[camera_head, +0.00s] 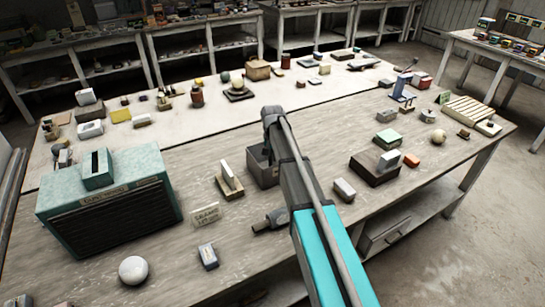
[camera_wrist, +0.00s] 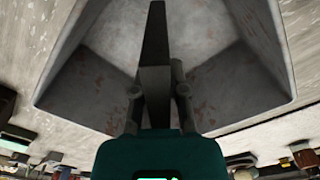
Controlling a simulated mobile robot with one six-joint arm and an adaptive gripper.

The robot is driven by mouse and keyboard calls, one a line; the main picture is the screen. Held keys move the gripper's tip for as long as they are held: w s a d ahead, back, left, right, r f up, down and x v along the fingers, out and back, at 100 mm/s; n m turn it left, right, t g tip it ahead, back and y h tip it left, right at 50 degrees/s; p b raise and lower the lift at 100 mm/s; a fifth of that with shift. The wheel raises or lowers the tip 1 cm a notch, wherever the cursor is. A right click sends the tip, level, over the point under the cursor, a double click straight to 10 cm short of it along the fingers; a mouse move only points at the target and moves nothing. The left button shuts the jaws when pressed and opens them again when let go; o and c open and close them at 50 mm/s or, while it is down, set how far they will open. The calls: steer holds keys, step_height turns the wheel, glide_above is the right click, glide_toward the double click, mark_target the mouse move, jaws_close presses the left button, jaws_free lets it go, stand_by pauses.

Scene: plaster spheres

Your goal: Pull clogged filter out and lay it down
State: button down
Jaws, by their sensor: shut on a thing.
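My gripper (camera_wrist: 156,92) is shut on a dark, thin plate (camera_wrist: 154,35), seen nearly edge-on, which looks like the clogged filter. In the wrist view it hangs over an open grey bin (camera_wrist: 285,50) with rust-flecked walls. The gap between plate and bin floor cannot be judged. In the head view my gripper (camera_head: 269,138) is at the grey bin (camera_head: 263,172) near the table's middle, and the plate is hard to make out. A teal ribbed unit (camera_head: 108,208) stands at the left, with a dark slot in the raised block (camera_head: 97,167) on top.
A pale slab (camera_head: 229,176) stands in a holder left of the bin, behind a small lettered sign (camera_head: 205,214). A white ball (camera_head: 132,269) and a blue-grey block (camera_head: 208,257) lie in front. Dark base with blocks (camera_head: 375,172) is right.

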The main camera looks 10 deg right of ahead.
steer(key=shift+f+b, duration=1.05)
steer(key=shift+f, duration=0.05)
stand_by(0.4)
steer(key=c, duration=0.6)
jaws_free()
steer(key=shift+r, duration=0.2)
steer(key=shift+r+p, duration=1.85)
steer(key=shift+p, duration=0.2)
